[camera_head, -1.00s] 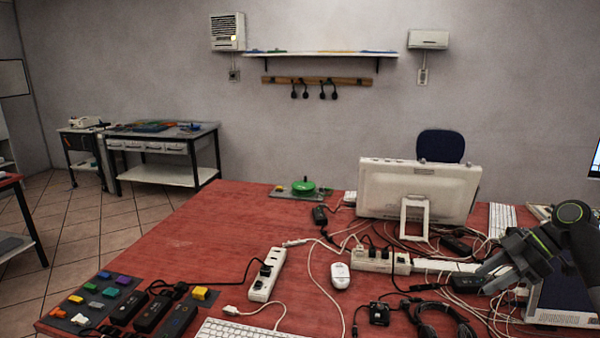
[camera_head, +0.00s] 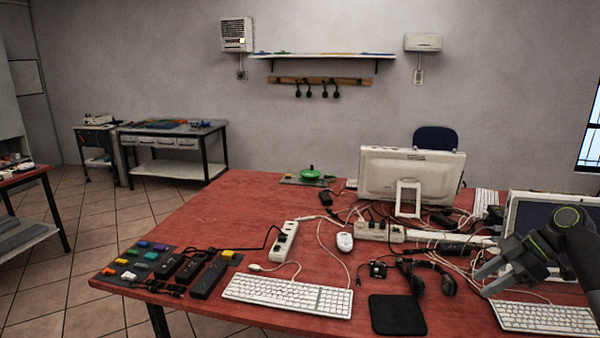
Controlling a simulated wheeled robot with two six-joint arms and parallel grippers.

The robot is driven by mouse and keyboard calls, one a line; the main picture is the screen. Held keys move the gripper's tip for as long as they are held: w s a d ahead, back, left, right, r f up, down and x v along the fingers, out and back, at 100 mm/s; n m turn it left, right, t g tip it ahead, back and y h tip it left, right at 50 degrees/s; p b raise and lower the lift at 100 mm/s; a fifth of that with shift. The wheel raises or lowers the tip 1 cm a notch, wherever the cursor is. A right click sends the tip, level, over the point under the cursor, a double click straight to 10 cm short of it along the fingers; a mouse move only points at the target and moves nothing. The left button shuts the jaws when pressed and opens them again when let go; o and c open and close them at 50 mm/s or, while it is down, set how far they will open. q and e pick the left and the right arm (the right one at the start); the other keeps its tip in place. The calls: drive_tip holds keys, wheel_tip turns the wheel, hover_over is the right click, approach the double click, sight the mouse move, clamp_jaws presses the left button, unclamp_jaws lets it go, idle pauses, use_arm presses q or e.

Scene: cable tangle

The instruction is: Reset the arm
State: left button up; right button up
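My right gripper (camera_head: 482,281) comes in from the right edge, above the right part of the red table (camera_head: 210,222). Its dark grey fingers point left and are spread apart, with nothing seen between them. It hangs in front of a white-framed monitor (camera_head: 548,212) and near a white keyboard (camera_head: 545,318). My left gripper and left arm are not in view. Tangled cables (camera_head: 428,234) run across the table around the white power strips (camera_head: 378,231).
A monitor seen from behind (camera_head: 410,176) stands at the back of the table. Dark power bricks (camera_head: 208,278) lie front left.

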drive_tip(key=s+d+f+m+h+b, duration=0.1)
drive_tip(key=s+f+m+h, duration=0.2)
drive_tip(key=f, duration=1.1)
drive_tip(key=s+f+m+h, duration=0.1)
drive_tip(key=s+f+m, duration=0.3)
drive_tip(key=f, duration=1.1)
drive_tip(key=s+d+f+m+h+b, duration=0.1)
drive_tip(key=s+f+m, duration=0.25)
drive_tip(key=f, duration=1.05)
drive_tip(key=s+a+f+m+g+h, duration=0.1)
drive_tip(key=s+a+f+m+h, duration=0.1)
drive_tip(key=s+f, duration=0.75)
drive_tip(key=s+a+f+m+h, duration=0.1)
drive_tip(key=s+f+m, duration=0.1)
drive_tip(key=s+f, duration=0.7)
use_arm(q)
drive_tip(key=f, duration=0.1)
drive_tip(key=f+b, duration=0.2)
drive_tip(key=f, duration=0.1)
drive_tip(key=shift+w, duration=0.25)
use_arm(e)
drive_tip(key=s+a+f, duration=0.3)
drive_tip(key=s+a, duration=0.2)
drive_tip(key=s, duration=0.6)
drive_tip(key=s+a+f, duration=0.3)
drive_tip(key=s+a, duration=0.3)
drive_tip(key=s, duration=0.5)
drive_tip(key=shift+f+m+h, duration=0.3)
drive_tip(key=shift+m+h, duration=0.05)
drive_tip(key=shift+h, duration=0.05)
